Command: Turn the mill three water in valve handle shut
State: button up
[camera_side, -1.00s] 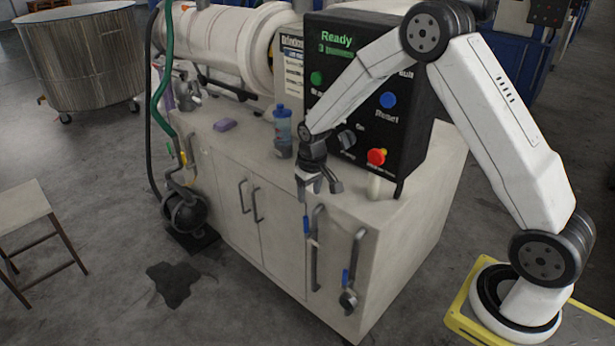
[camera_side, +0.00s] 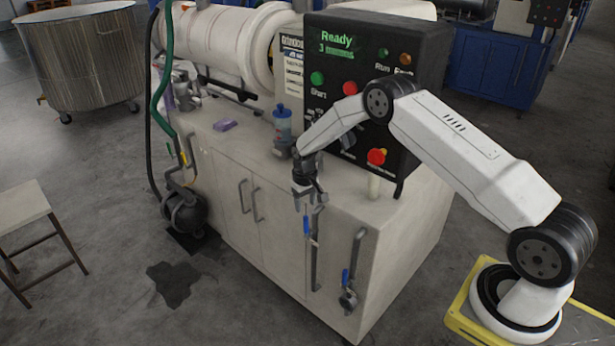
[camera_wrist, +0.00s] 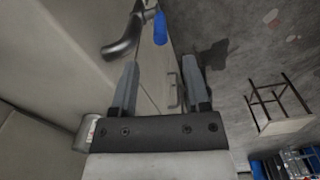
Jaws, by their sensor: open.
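A blue valve handle (camera_side: 306,225) sits at the upper end of a grey pipe (camera_side: 317,250) on the cabinet front. A second blue handle (camera_side: 345,277) sits lower right, beside another grey pipe (camera_side: 357,250). I cannot read a label showing which is the mill three water in valve. My gripper (camera_side: 307,204) is open and empty, just above the left blue handle and apart from it. In the wrist view, a blue handle (camera_wrist: 160,28) and a curved grey pipe end (camera_wrist: 122,47) lie beyond the open fingertips (camera_wrist: 159,66).
The black control panel (camera_side: 335,85) stands on the cabinet top behind my arm. A stool (camera_side: 25,203) and a dark puddle (camera_side: 175,280) are on the floor at left.

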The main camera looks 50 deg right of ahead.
aim_at(306, 234)
jog(key=shift+f, duration=0.1)
jog(key=shift+d+f, duration=0.1)
jog(key=shift+f, duration=3.7)
grip_shut()
